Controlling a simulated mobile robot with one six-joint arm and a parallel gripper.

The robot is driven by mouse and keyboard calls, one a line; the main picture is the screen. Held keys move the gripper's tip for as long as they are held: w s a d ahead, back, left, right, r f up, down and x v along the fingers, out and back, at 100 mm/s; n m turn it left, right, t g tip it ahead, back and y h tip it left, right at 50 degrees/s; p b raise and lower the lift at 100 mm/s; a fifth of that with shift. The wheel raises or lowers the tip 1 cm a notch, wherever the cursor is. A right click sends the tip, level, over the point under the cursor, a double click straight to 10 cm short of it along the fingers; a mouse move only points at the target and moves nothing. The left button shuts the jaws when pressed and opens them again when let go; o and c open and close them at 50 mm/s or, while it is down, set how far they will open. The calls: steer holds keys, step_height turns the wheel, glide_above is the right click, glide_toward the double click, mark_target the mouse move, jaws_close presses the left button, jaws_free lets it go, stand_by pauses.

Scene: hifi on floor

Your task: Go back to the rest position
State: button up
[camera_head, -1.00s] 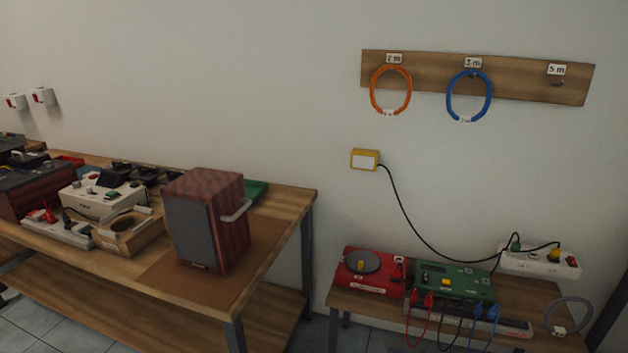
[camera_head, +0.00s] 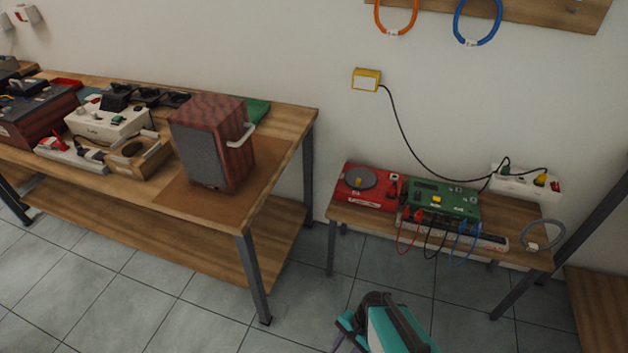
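A teal, white and black part, which looks like my own arm (camera_head: 385,328), shows at the bottom edge over the tiled floor. I cannot make out any gripper fingers on it, so my gripper is not in view. The arm part is in front of the small bench (camera_head: 520,226) and to the right of the long table (camera_head: 290,128), apart from both in the picture.
A wooden speaker (camera_head: 213,143) with a handle stands on the long table among several devices. The small bench holds a red device (camera_head: 368,187), a green board (camera_head: 442,200) and a white power strip (camera_head: 523,183). Tiled floor (camera_head: 310,290) is clear between the tables.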

steer(key=s+d+n+g+h, duration=0.2)
steer(key=s+d+n+h, duration=0.2)
steer(key=d+n, duration=0.4)
steer(key=shift+s+d+n, duration=0.3)
steer(key=shift+s+n, duration=0.4)
steer(key=shift+n, duration=0.1)
